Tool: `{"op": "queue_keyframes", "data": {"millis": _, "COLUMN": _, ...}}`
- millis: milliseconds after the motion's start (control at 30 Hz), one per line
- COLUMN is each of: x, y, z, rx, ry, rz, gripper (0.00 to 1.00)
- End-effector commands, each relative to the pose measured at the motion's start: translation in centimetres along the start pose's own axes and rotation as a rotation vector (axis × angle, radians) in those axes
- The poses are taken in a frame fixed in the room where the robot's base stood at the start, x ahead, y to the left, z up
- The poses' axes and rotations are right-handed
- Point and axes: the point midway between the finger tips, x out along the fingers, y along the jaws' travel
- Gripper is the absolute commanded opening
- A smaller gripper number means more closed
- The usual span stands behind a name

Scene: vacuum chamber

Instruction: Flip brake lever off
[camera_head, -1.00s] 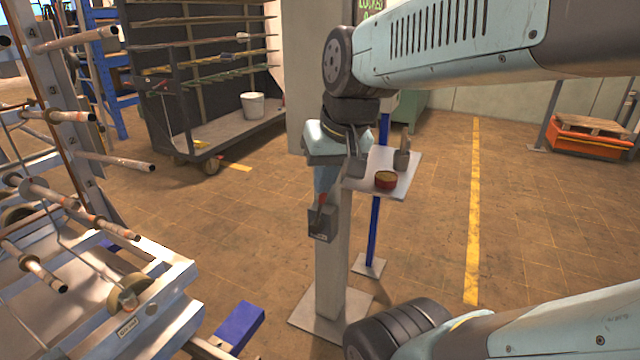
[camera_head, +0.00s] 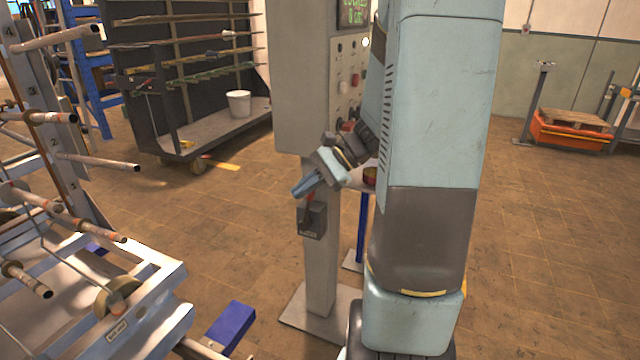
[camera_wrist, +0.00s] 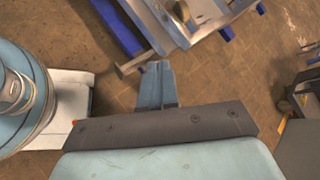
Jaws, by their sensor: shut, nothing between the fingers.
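The brake lever (camera_head: 309,205) is a small dark lever with a reddish handle on a grey box (camera_head: 314,222) on the front of the control column. It stands up from the box, and its top is partly hidden by my gripper. My gripper (camera_head: 297,191) is shut and empty, its blue fingers pointing down and left just above the box, at the lever's top. I cannot tell whether they touch the lever. In the wrist view the shut fingers (camera_wrist: 154,68) point toward the floor and a frame; the lever does not show there.
The grey control column (camera_head: 318,260) carries a panel with buttons and a screen (camera_head: 354,12). A pipe rack (camera_head: 60,200) stands at left, close to the column. A shelf cart with a white bucket (camera_head: 239,103) is behind. Open floor lies to the right.

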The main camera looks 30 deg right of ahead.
Motion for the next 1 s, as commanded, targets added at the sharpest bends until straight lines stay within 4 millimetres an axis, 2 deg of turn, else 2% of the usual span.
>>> {"op": "queue_keyframes", "data": {"millis": 33, "x": -0.3, "y": -0.2, "z": -1.5, "rx": 0.06, "ry": -0.025, "rz": -0.048, "gripper": 0.0}}
{"op": "queue_keyframes", "data": {"millis": 367, "x": -3.2, "y": -1.2, "z": -10.9, "rx": 0.404, "ry": -0.18, "rz": -0.414, "gripper": 0.0}}
{"op": "queue_keyframes", "data": {"millis": 600, "x": -6.5, "y": 0.1, "z": -18.7, "rx": 0.624, "ry": -0.269, "rz": -0.707, "gripper": 0.0}}
{"op": "queue_keyframes", "data": {"millis": 700, "x": -7.7, "y": 1.1, "z": -21.4, "rx": 0.693, "ry": -0.296, "rz": -0.811, "gripper": 0.0}}
{"op": "queue_keyframes", "data": {"millis": 833, "x": -8.8, "y": 2.1, "z": -23.9, "rx": 0.755, "ry": -0.319, "rz": -0.911, "gripper": 0.0}}
{"op": "queue_keyframes", "data": {"millis": 1000, "x": -9.5, "y": 2.8, "z": -25.4, "rx": 0.79, "ry": -0.331, "rz": -0.971, "gripper": 0.0}}
